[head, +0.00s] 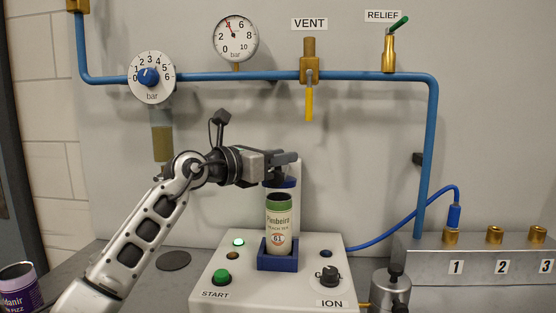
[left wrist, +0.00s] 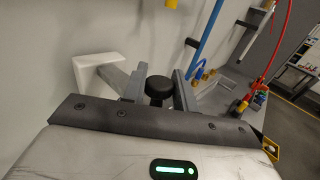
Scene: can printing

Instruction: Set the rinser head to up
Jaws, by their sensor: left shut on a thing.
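The rinser head (head: 281,182) shows as a dark blue piece directly above the open top of a green and white can (head: 279,222). The can stands upright in a blue holder (head: 278,263) on the white machine. My left gripper (head: 275,161) reaches in from the left at the top of the rinser head, shut on its black knob. In the left wrist view the black knob (left wrist: 158,88) sits between my two grey fingers. My right gripper is in neither view.
A purple can (head: 19,290) is at far left. Blue pipe, gauges and valves line the wall behind.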

